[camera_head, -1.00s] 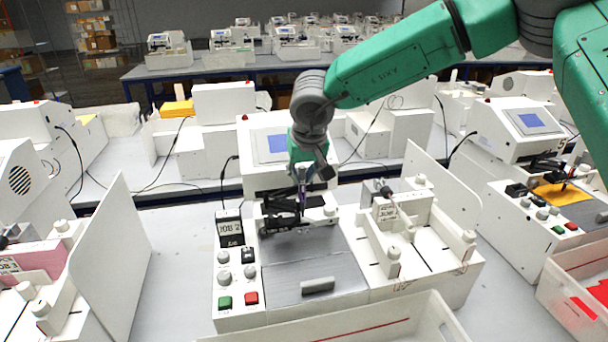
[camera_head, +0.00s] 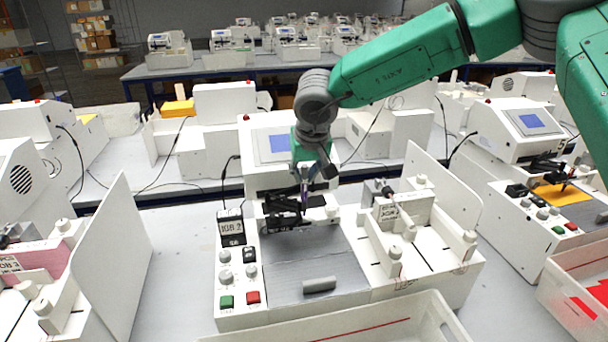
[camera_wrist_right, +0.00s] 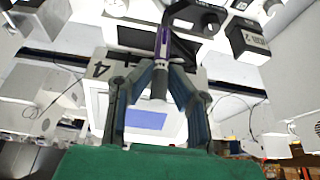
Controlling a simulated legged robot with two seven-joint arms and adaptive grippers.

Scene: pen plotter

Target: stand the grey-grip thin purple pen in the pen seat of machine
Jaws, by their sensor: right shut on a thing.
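The thin purple pen (camera_wrist_right: 163,42) with its grey grip (camera_wrist_right: 159,84) shows in the right wrist view between the fingers of my right gripper (camera_wrist_right: 160,74), which is shut on it. In the head view, my right gripper (camera_head: 306,170) is over the middle machine (camera_head: 235,317), and the pen (camera_head: 304,190) points down toward the black pen carriage (camera_head: 284,208). The pen's lower end is at the carriage. I cannot tell whether its tip is inside the seat, as dark parts hide it. My left gripper is not in view.
The machine's screen housing (camera_head: 258,177) stands just behind the gripper. A white tray (camera_head: 425,312) lies in front, and an upright white panel (camera_head: 427,185) is to the right. Other machines stand on both sides. The machine's grey bed (camera_head: 310,258) is clear except for a small grey cylinder (camera_head: 319,285).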

